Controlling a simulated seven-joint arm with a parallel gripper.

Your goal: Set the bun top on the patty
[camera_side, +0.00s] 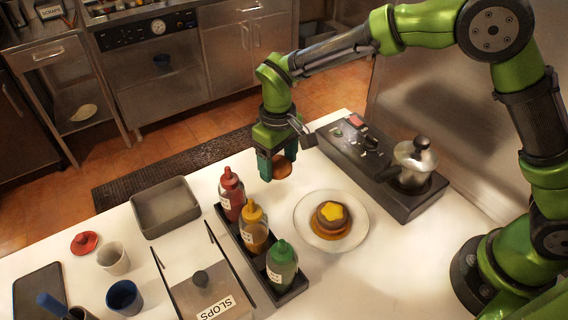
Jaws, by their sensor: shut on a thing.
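My gripper (274,167) is shut on the bun top (282,168), a small brown dome. It holds the bun top above the far part of the white counter, up and to the left of the plate. The white plate (308,239) lies on the counter with the patty (322,222) stacked on a bun bottom (318,235). A yellow topping (334,212) lies on top of the patty. The bun top is apart from the stack.
A black caddy (291,294) with red (231,196), yellow (254,229) and green (282,266) bottles stands left of the plate. A dark appliance (352,155) with a metal pot (414,163) is behind right. Counter right of the plate (400,260) is free.

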